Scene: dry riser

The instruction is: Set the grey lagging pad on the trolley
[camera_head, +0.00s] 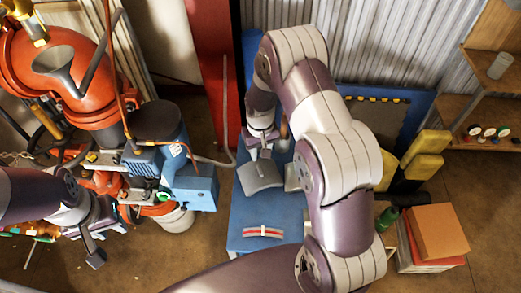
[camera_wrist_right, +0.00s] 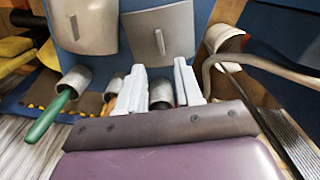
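A grey pad (camera_head: 261,178) lies at the blue trolley top (camera_head: 240,213), left of my right arm. A second, paler pad (camera_head: 293,177) lies beside it, mostly hidden by that arm. In the right wrist view two grey pads with upright tabs show on blue, one at upper left (camera_wrist_right: 88,22) and one at top centre (camera_wrist_right: 150,32). I cannot tell which is the lagging pad. My right gripper (camera_wrist_right: 160,88) has its fingers apart, with a grey cylinder end (camera_wrist_right: 162,97) showing between them and no visible grip. My left gripper (camera_head: 100,243) hangs near the pump; its fingertips are unclear.
A red-and-white striped piece (camera_head: 263,232) lies on the trolley's near part. A blue and red pump (camera_head: 155,165) stands at left. Yellow blocks (camera_head: 427,152), a green bottle (camera_head: 387,217) and an orange box (camera_head: 440,231) are at right.

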